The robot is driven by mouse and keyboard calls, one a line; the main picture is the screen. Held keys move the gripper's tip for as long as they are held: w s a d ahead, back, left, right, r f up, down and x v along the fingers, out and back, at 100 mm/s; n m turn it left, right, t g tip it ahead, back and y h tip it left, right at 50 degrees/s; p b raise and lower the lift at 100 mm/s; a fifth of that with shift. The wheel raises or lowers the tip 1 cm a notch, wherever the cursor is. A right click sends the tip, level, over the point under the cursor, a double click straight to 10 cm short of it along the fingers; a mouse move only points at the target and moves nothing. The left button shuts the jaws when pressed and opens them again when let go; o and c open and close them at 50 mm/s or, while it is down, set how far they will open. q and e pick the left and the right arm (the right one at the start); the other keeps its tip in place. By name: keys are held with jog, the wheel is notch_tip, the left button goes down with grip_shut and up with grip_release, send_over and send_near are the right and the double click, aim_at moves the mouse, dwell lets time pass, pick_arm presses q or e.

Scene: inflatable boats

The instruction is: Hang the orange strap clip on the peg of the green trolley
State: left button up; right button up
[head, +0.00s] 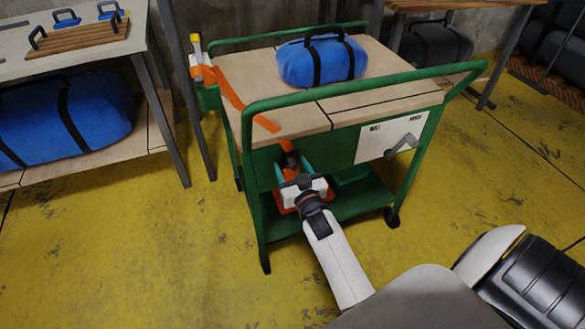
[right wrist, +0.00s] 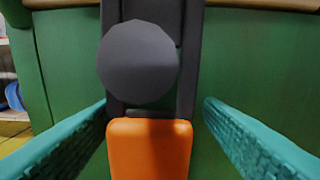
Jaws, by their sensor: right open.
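The green trolley (head: 300,97) stands in the middle of the head view. An orange strap (head: 235,98) runs across its top and over the near edge, down to a dark clip end (head: 290,160) at its front. In the right wrist view, the clip has an orange body (right wrist: 150,150) and a dark grey frame (right wrist: 189,60) above it. A round grey peg end (right wrist: 138,62) shows in front of the frame, overlapping its left bar. How deep the frame sits on the peg cannot be told. My right gripper (head: 293,169) is open, its teal fingers apart on either side of the clip.
A blue bag (head: 322,60) lies on the trolley top. A white plate with a grey handle (head: 400,145) is at the trolley's front right. A table (head: 75,50) with a large blue bag (head: 65,115) below stands left. The yellow floor (head: 150,250) is clear at front left.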

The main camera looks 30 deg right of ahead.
pick_arm(q)
jog(key=shift+r, duration=0.1)
pick_arm(e)
jog(key=shift+w+a, duration=0.1)
jog(key=shift+a, duration=0.25)
